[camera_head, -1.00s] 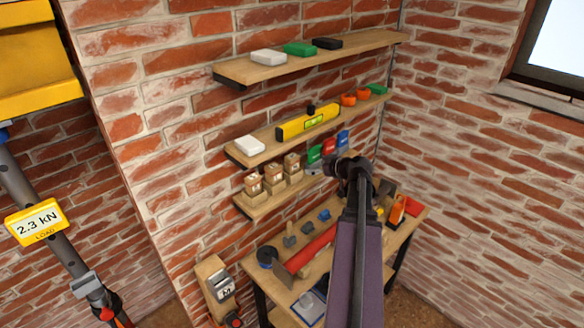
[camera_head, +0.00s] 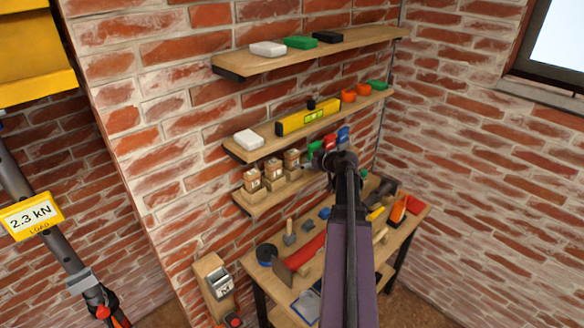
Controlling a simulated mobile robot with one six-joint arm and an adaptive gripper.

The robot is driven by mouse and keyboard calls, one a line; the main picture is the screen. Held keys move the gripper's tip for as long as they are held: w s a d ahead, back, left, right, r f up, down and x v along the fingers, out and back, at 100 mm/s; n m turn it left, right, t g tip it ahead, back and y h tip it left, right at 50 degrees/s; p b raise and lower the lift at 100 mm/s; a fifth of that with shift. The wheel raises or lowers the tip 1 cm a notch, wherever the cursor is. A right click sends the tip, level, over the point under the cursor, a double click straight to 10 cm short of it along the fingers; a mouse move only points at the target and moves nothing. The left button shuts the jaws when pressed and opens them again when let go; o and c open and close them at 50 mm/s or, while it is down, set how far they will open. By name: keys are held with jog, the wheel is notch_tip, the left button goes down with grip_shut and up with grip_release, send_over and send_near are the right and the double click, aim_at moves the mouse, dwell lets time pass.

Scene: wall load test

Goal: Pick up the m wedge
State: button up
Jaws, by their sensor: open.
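Three pale wooden pieces with small labels stand in a row on the low shelf: a left one (camera_head: 252,181), a middle one (camera_head: 273,171) and a right one (camera_head: 292,160). They look like the wedges, but their labels are too small to read, so I cannot tell which is the m wedge. My gripper (camera_head: 335,161) is a dark shape at the far end of my arm, to the right of the right wooden piece and apart from it. It is empty as far as I can see. Its fingers are small and partly hidden by my own arm.
Green, red and blue items (camera_head: 329,143) sit close to my gripper. The middle shelf (camera_head: 262,152) with a yellow level (camera_head: 308,117) runs above. Below is a workbench (camera_head: 262,280) with tools and a red cylinder. A wooden wall block (camera_head: 209,268) carries a labelled plate.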

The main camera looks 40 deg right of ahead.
aim_at(295, 161)
jog(key=shift+b+x, duration=0.35)
jog(key=shift+x, duration=1)
jog(key=shift+b+x, duration=1.1)
jog(key=shift+x, duration=1.5)
jog(key=c, duration=1.1)
jog(key=shift+r, duration=0.15)
